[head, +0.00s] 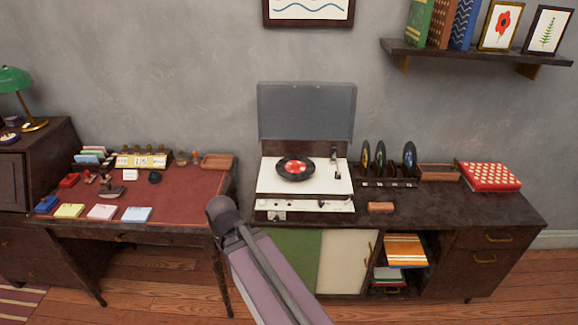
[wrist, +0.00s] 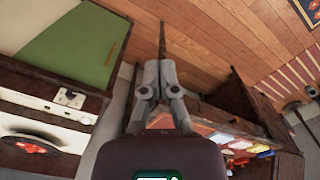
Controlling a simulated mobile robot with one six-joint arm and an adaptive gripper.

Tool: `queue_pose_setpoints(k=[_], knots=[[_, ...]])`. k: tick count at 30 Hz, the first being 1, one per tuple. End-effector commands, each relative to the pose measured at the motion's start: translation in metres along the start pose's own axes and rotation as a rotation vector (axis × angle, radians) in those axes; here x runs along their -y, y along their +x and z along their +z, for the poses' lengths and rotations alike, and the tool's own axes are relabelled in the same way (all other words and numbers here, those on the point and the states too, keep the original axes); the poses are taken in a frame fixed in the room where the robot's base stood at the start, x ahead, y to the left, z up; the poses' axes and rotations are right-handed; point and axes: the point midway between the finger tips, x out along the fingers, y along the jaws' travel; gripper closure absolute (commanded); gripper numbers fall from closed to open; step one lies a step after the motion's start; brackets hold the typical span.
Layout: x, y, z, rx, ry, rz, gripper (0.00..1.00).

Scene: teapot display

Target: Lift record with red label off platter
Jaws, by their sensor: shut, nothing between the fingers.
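The black record with the red label (head: 295,168) lies flat on the platter of the white record player (head: 270,190). The player's grey lid (head: 305,110) stands open behind it. The tonearm (head: 336,172) is on the right side of the deck, clear of the record. The record also shows at the left edge of the wrist view (wrist: 30,134). My gripper (wrist: 160,68) is shut and empty, pointing towards the floor and apart from the record. In the head view I see my arm in front of the cabinet, but not the fingers.
A rack of upright records (head: 381,165) and a red patterned box (head: 489,177) stand right of the player. A small brown block (head: 380,208) lies at the cabinet's front. The red-topped desk (head: 185,195) holds several small items. Open space separates desk and cabinet.

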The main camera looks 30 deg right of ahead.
Motion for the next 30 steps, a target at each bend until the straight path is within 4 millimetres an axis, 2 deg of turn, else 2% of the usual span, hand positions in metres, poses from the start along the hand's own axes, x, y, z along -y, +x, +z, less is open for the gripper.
queue_pose_setpoints(k=[8,11,12,13,17,20,30], knots=[[0.0,0.0,0.0,0.0,0.0,0.0,1.0],[-0.001,0.001,0.0,-0.001,0.0,0.002,0.73],[-0.001,0.002,-0.001,-0.002,0.0,0.006,0.61],[-0.002,0.003,-0.002,-0.003,0.001,0.01,0.54],[-0.012,0.012,-0.009,-0.015,0.004,0.053,0.54],[-0.026,0.023,-0.019,-0.031,0.007,0.117,0.54],[-0.105,0.061,-0.069,-0.121,0.002,0.487,0.54]])
